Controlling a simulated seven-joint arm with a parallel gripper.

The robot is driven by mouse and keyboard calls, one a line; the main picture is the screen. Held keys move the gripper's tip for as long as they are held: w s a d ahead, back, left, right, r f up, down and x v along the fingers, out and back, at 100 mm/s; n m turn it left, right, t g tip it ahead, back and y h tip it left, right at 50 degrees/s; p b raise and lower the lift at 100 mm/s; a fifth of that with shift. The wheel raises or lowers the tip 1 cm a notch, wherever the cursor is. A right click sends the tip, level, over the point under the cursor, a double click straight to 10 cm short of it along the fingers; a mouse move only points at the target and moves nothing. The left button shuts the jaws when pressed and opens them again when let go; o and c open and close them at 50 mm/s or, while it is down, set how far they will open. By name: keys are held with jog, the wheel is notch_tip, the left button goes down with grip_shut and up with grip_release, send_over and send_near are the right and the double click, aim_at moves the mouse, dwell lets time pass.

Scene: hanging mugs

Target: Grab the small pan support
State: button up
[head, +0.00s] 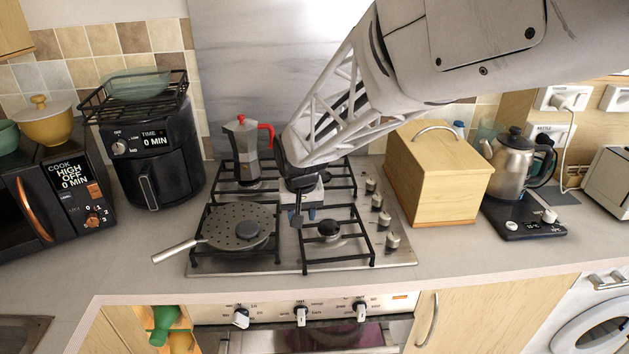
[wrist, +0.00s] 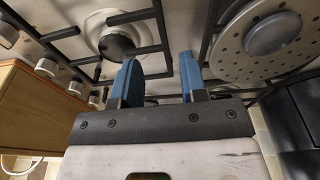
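Black pan supports lie on the steel hob. The front right one (head: 370,237) is bare around its burner and also shows in the wrist view (wrist: 152,12). The front left one (head: 205,217) is partly hidden by a round perforated lid with a long handle. Another black wire support (head: 93,108) sits on the air fryer, with a glass bowl on it. I cannot tell which is the small one. My gripper (wrist: 160,72) is open and empty, its two blue fingers apart above the middle of the hob. My arm hides part of the back right support.
The perforated lid (head: 222,213) lies on the front left burner. A moka pot (head: 246,150) stands behind it. Knobs (head: 377,202) line the hob's right side, beside a wooden bread box (head: 440,178). An air fryer (head: 155,150) stands at left. Counter at the front left is clear.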

aim_at(300, 232)
jog(key=shift+f, duration=0.1)
jog(key=shift+w+f, duration=0.2)
jog(key=shift+f, duration=1.05)
jog(key=shift+w+a+f, duration=0.1)
jog(key=shift+w+f, duration=0.1)
jog(key=shift+f, duration=1.1)
jog(key=shift+w+a+f, duration=0.1)
jog(key=shift+w+f, duration=0.05)
jog(key=shift+f, duration=1.1)
grip_shut()
